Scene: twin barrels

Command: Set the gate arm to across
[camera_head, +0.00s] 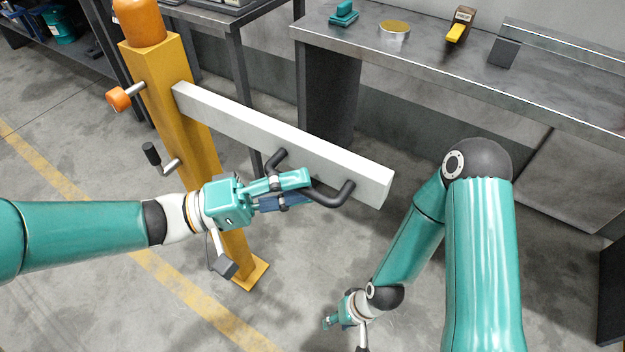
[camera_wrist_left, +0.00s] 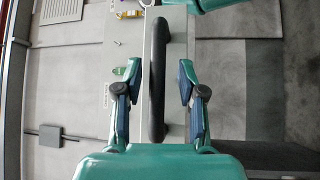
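The gate arm (camera_head: 240,122) is a long white bar on a yellow post (camera_head: 172,85). It extends from the post down to the right in the head view. A black bar handle (camera_head: 335,195) is fixed on its face near the free end. My left gripper (camera_head: 300,190) is at this handle, hiding part of it. In the left wrist view, the handle (camera_wrist_left: 156,80) runs between the open fingers of the left gripper (camera_wrist_left: 157,75), with a gap on both sides. My right gripper (camera_head: 335,322) hangs low, small and partly hidden; its opening is unclear.
An orange knob (camera_head: 119,99) and a black-handled crank (camera_head: 152,154) project from the post's left side. A grey workbench (camera_head: 440,62) behind holds a teal item (camera_head: 344,14), a round tin (camera_head: 394,32) and a brown-yellow tool (camera_head: 460,26). Floor below the gate arm is clear.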

